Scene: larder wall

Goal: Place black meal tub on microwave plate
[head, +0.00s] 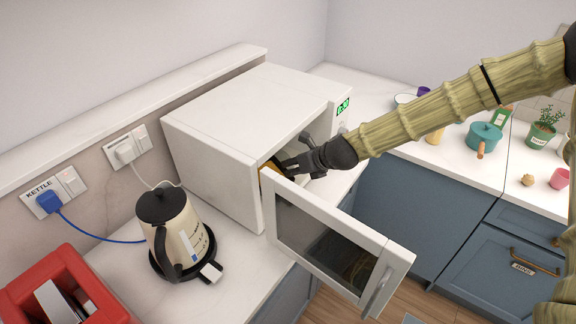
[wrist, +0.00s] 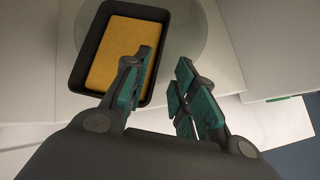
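The black meal tub (wrist: 79,55) with a flat orange-yellow filling lies in the microwave, over the clear round microwave plate (wrist: 188,40) in the wrist view. The plate shows mainly to the tub's right. The tub looks level; I cannot tell for sure whether it rests fully on the plate. My gripper (wrist: 165,60) is open, with one finger over the tub's filling and the other outside its right wall, with gaps on both sides. In the head view my gripper (head: 290,165) reaches into the microwave (head: 215,110), and only a bit of yellow shows beside it.
The microwave door (head: 330,245) hangs open in front, below my arm. A kettle (head: 175,235) stands left of the microwave, with a red holder (head: 65,290) farther left. A teal pot (head: 484,136) and a potted plant (head: 543,130) stand on the right counter.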

